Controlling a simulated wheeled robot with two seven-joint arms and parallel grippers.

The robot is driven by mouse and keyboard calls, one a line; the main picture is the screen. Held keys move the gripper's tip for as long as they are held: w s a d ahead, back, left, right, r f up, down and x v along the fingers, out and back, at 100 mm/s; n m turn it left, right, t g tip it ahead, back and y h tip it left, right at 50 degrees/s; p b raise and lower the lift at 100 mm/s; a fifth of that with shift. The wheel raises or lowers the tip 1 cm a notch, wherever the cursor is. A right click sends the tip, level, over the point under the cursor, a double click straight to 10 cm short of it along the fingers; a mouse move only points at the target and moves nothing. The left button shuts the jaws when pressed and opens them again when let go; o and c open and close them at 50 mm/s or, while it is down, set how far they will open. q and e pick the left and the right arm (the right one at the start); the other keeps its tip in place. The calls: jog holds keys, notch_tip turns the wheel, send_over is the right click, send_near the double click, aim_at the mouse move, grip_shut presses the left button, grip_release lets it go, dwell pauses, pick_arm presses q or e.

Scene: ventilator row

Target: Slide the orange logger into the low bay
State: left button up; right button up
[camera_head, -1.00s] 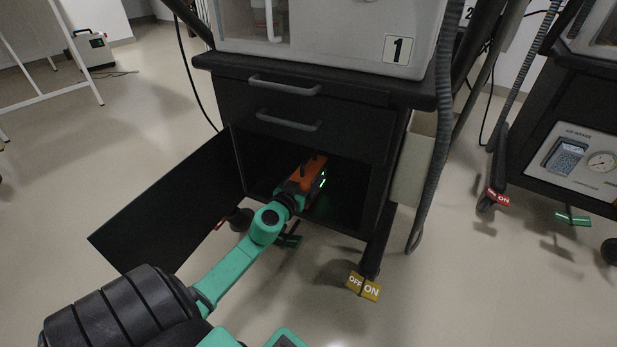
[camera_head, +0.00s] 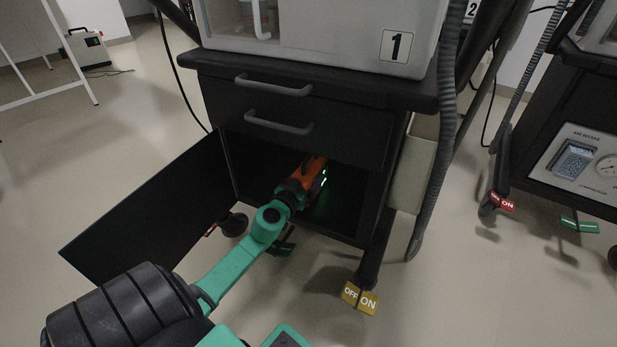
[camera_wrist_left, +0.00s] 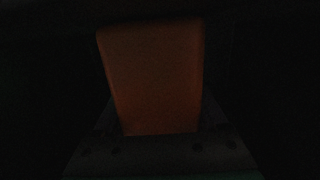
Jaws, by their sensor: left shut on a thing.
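The orange logger (camera_head: 313,170) is partly inside the low bay (camera_head: 258,170) of the black cart marked 1. A green light glows on its right side. My left gripper (camera_head: 298,187) is shut on the logger at the bay's mouth. In the left wrist view the logger (camera_wrist_left: 152,80) fills the middle as a dim orange block, and the surroundings are nearly black. The bay's inside is dark, so I cannot tell whether the logger touches its floor or walls. My right gripper is not in view.
The bay's black door (camera_head: 145,215) hangs open to the left. Two drawers with grey handles (camera_head: 278,122) sit above the bay. A yellow OFF/ON pedal (camera_head: 360,298) is at the cart's front right foot. A grey hose (camera_head: 440,160) hangs on the right.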

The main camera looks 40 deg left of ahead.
pick_arm(q)
jog(key=o, duration=1.3)
jog(key=shift+f, duration=0.1)
jog(key=shift+s, duration=0.1)
jog(key=v, duration=1.4)
jog(key=shift+s, duration=0.2)
jog(key=shift+d, duration=0.1)
